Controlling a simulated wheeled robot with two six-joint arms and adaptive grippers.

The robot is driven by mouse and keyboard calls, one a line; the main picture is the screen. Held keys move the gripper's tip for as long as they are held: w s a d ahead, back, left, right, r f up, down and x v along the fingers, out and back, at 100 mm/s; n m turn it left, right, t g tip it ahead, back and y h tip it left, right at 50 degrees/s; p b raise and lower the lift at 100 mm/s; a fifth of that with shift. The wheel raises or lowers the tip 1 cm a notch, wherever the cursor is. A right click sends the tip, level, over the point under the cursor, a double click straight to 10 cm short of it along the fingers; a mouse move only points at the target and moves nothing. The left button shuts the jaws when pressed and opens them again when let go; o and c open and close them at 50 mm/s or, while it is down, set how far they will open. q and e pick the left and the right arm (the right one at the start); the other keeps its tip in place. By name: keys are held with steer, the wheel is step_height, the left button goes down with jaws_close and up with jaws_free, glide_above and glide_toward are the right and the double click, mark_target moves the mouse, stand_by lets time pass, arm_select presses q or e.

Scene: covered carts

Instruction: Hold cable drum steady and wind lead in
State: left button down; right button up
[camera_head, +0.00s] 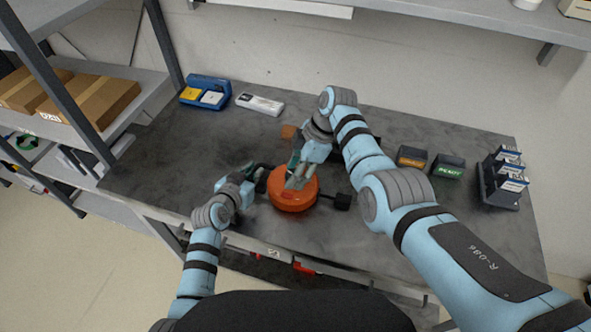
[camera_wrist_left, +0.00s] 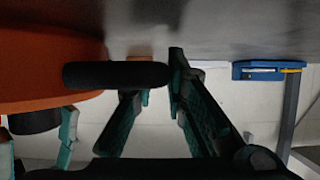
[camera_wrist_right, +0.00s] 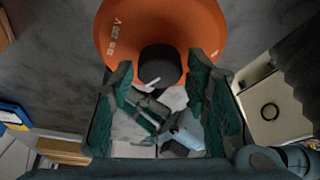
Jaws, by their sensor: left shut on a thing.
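The orange cable drum (camera_head: 293,190) lies flat on the grey table near its front edge. It also shows in the right wrist view (camera_wrist_right: 135,30), with white lettering and a black knob (camera_wrist_right: 160,65). My left gripper (camera_head: 252,176) is at the drum's left side, shut on a black bar (camera_wrist_left: 115,75) that stands out from the drum. My right gripper (camera_head: 296,170) is above the drum top; its fingers (camera_wrist_right: 163,78) are apart, on either side of the knob, with gaps visible. A black piece (camera_head: 342,201) sits right of the drum; I cannot tell if it is the lead's end.
A blue tray with cards (camera_head: 207,94) and a white device (camera_head: 260,104) lie at the back left. Two dark boxes (camera_head: 411,158) (camera_head: 447,167) and a card rack (camera_head: 500,190) stand right. A shelf with cartons (camera_head: 88,98) is left. My right arm spans the table's middle.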

steer(key=c, duration=0.7)
steer(key=m+t, duration=0.1)
steer(key=m, duration=0.3)
steer(key=shift+s+m+t, duration=0.1)
steer(key=shift+m+t, duration=0.2)
steer(key=shift+t, duration=0.1)
steer(key=o, duration=1.2)
steer(key=shift+c, duration=0.2)
steer(key=shift+r, duration=0.15)
steer(key=v, duration=0.7)
